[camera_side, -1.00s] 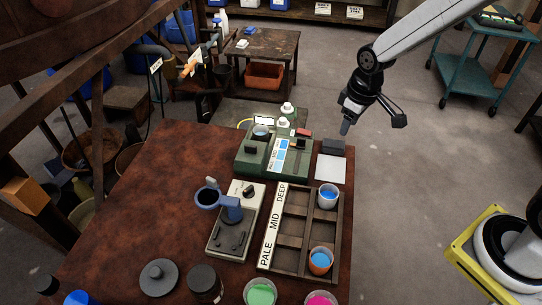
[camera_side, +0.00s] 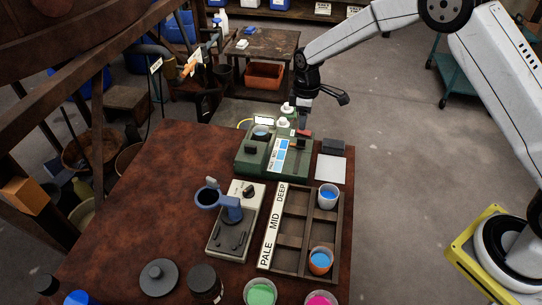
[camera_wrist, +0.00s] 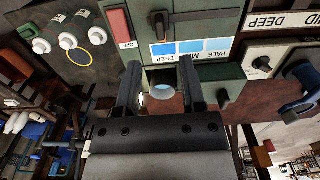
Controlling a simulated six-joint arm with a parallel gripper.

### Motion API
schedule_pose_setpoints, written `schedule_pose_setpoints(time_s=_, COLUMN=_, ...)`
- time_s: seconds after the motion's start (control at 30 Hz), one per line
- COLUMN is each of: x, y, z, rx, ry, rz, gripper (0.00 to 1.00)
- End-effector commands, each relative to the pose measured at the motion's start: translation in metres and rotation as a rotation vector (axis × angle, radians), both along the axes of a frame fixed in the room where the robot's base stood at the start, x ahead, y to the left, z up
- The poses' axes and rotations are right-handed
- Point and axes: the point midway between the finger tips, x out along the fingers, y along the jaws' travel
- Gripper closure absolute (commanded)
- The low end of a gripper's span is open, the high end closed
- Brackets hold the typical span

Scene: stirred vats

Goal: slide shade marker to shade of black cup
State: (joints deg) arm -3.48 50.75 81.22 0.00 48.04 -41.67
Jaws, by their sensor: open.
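My gripper (camera_side: 303,120) hangs open above the back of the green device (camera_side: 245,165). That cup also shows in the side view (camera_side: 261,132). Beside it is a strip of blue swatches (camera_wrist: 193,48) marked DEEP to PALE. No cup is clearly black; the ringed holder (camera_side: 208,197) has a dark inside.
White-capped bottles (camera_side: 287,107) stand behind the device. A black block (camera_side: 333,146) and white sheet (camera_side: 331,168) lie to its right.

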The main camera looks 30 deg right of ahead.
Motion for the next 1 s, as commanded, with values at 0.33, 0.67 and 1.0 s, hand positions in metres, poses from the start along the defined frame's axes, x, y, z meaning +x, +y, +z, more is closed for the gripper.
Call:
schedule_pose_setpoints(time_s=0.33, x=-0.001, y=0.0, z=-0.014, rx=-0.001, ry=0.002, rz=-0.002, gripper=0.49)
schedule_pose_setpoints(time_s=0.67, x=-0.001, y=0.0, z=-0.053, rx=-0.001, ry=0.002, rz=-0.002, gripper=0.49)
schedule_pose_setpoints(time_s=1.0, x=0.0, y=0.0, z=-0.077, rx=0.0, ry=0.0, rz=-0.003, gripper=0.49)
